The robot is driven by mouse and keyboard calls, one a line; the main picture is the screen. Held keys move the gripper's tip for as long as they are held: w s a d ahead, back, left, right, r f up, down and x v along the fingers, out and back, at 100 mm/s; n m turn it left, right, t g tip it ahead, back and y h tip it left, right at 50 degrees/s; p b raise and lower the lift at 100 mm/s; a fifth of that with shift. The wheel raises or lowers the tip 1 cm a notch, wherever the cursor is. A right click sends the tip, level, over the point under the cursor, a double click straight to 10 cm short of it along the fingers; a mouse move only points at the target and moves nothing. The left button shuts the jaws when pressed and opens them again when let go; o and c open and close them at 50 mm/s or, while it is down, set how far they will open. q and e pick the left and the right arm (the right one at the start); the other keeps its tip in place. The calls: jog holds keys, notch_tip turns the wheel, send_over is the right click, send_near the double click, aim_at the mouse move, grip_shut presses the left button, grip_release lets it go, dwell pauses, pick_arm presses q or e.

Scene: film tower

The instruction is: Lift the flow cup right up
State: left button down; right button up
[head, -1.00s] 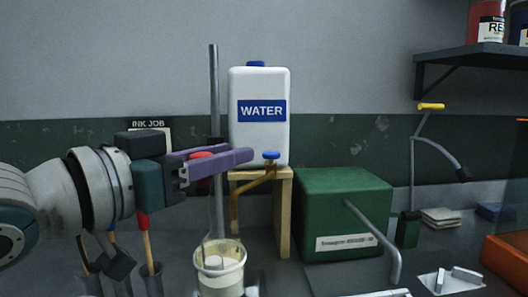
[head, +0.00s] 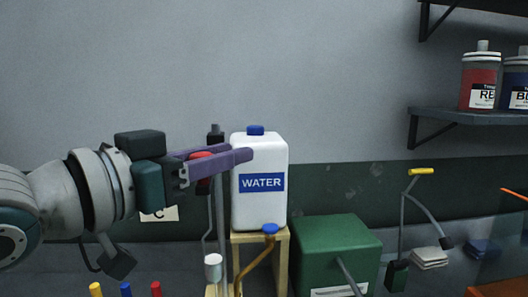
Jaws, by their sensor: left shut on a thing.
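My left gripper (head: 222,160) comes in from the left with its purple fingers level. It is shut on the red grip (head: 201,170) of the flow cup. A thin wire runs down from there to the small white flow cup (head: 213,268), which hangs upright near the bottom of the view. The cup's surroundings below are cut off by the frame edge, and the pale bucket is out of view. My right gripper is not in view.
A white water jug (head: 260,205) stands on a wooden stand (head: 282,262) just right of the cup. A green box (head: 335,245) is further right. A shelf (head: 470,116) with bottles is at the right wall. Coloured handles (head: 126,290) show at bottom left.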

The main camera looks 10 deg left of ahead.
pick_arm(q)
jog(key=c, duration=0.9)
grip_release()
jog(key=shift+r, duration=0.4)
jog(key=shift+c, duration=0.2)
jog(key=o, duration=0.3)
jog(key=shift+f, duration=0.15)
jog(key=shift+o, duration=0.2)
jog(key=shift+s+f, duration=0.1)
jog(key=b+v, duration=0.2)
jog(key=v, duration=0.7)
jog(key=shift+s+a, duration=0.25)
jog(key=shift+s, duration=0.05)
